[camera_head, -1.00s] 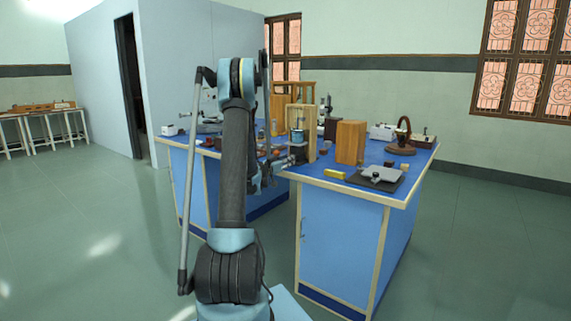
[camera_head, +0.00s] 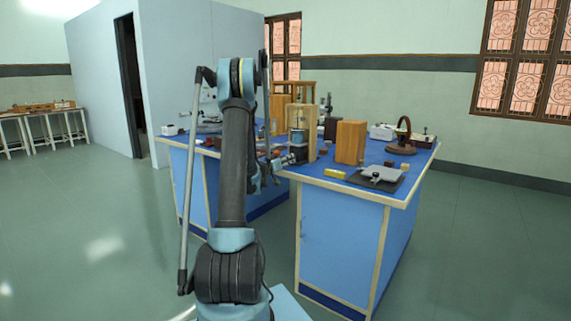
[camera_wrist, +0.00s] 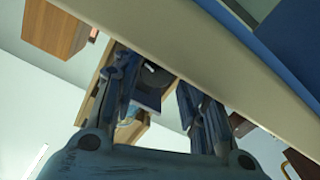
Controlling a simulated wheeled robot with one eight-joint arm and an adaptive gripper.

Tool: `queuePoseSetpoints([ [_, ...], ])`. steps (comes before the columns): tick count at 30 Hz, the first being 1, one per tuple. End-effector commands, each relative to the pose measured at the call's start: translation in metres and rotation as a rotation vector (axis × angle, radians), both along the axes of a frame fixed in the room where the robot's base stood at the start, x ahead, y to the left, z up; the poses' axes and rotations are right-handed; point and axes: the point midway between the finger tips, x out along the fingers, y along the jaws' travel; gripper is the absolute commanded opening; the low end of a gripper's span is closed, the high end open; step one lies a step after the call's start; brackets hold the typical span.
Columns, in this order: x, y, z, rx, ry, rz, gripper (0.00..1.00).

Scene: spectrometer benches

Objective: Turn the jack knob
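A flat grey plate on a dark base (camera_head: 376,178), which looks like a jack, sits near the front right of the blue bench in the head view. A small dark knob-like part (camera_head: 376,178) shows on its front side. My gripper (camera_wrist: 156,76) is open in the wrist view, its two fingers apart. A dark rounded part (camera_wrist: 156,78) and a dark blue face show between and beyond the fingers; I cannot tell whether they touch. In the head view my gripper (camera_head: 291,159) is small, at the bench's left edge, left of the plate, beside a wooden frame.
The wooden frame (camera_head: 311,133) with a teal cylinder (camera_head: 297,136) stands by my gripper. A pale bench edge (camera_wrist: 200,65) crosses the wrist view. Floor is clear at left.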

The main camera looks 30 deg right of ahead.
Motion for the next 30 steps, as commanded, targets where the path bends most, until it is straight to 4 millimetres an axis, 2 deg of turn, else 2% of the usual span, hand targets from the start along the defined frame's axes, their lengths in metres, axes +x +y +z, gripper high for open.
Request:
queuePoseSetpoints([
  [10, -0.002, -0.001, 0.001, 0.000, -0.001, -0.003, 0.49],
  [14, -0.002, -0.001, 0.007, 0.000, -0.001, -0.003, 0.49],
  [30, -0.001, 0.000, 0.080, 0.000, 0.000, -0.003, 0.49],
])
